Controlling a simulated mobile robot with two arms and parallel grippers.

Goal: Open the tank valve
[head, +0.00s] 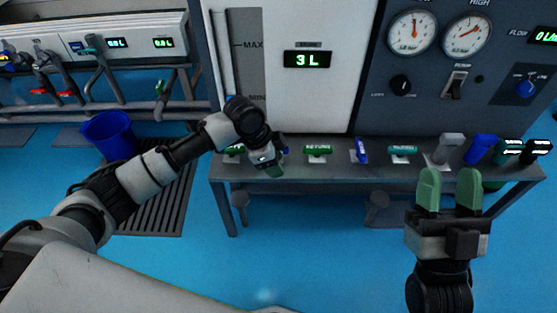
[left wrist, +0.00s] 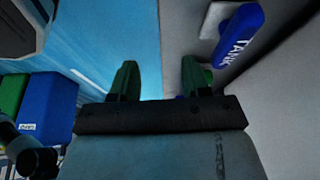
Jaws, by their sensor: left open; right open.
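The tank valve is a blue handle (left wrist: 238,36) marked TANK on a white plate at the upper right of the left wrist view. In the head view a small blue handle (head: 361,150) stands upright in the picture on the grey bench, between two green handles; its label is too small to read. My left gripper (head: 270,168) is at the bench's left front part, left of the blue handle and apart from it. In the left wrist view its fingers (left wrist: 158,75) are apart with nothing between them. My right gripper (head: 449,180) is open and empty before the bench's right part.
A green handle (head: 318,150) and a teal handle (head: 402,149) flank the blue one on the bench (head: 330,172). Grey, blue and black handles stand at its right end. A blue bucket (head: 109,135) stands on the floor at left.

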